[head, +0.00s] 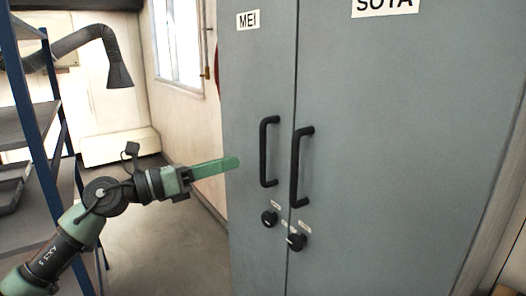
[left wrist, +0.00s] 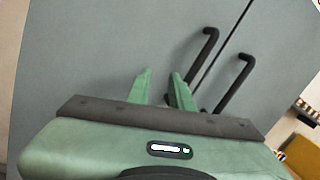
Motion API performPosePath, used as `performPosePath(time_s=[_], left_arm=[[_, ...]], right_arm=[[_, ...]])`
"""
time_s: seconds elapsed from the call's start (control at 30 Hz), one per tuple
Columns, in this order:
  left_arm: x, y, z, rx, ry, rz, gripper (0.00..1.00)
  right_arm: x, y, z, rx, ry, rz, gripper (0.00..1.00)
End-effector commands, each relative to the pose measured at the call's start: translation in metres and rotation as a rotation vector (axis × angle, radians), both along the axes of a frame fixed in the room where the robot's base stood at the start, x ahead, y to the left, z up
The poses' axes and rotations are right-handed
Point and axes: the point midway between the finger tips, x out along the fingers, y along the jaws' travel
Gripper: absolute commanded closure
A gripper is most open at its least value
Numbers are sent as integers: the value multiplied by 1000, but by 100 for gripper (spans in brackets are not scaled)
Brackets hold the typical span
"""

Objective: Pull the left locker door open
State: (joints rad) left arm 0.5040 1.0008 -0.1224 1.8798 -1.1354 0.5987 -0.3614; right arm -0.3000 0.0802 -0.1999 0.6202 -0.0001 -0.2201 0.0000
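The grey locker has a left door (head: 248,90) labelled MEI, and it looks shut. Its black upright bar handle (head: 264,152) is near the seam, with a round black lock (head: 269,219) below. My left gripper (head: 236,161) points at the left door, to the left of this handle and apart from it. In the left wrist view the two green fingers (left wrist: 160,73) stand apart with nothing between them. The left door's handle (left wrist: 208,52) shows there to the right of the fingers. My right gripper is in neither view.
The right locker door (head: 400,120) has its own black handle (head: 296,168) close beside the left one. Blue-framed shelving (head: 42,150) stands at the left. A black extraction arm (head: 95,42) hangs behind it. Bare floor (head: 165,240) shows left of the locker.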

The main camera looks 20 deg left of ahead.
Motion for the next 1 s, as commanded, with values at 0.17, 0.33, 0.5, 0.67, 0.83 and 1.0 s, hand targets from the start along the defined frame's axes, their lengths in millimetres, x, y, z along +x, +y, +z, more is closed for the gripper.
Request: performPosePath(time_s=[0.17, 0.33, 0.5, 0.67, 0.83, 1.0], left_arm=[[-37, -24, 32, 270, -162, -28, 78], [-32, -36, 38, 298, -181, -31, 78], [-13, -58, 40, 292, -179, -31, 78], [2, -75, 38, 292, -178, -30, 78], [10, -84, 35, 293, -178, -29, 78], [11, -85, 33, 293, -176, -28, 78]], right_arm=[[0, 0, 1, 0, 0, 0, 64], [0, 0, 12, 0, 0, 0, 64], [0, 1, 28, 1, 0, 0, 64], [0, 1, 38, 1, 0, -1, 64], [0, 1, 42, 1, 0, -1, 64], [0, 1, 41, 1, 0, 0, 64]])
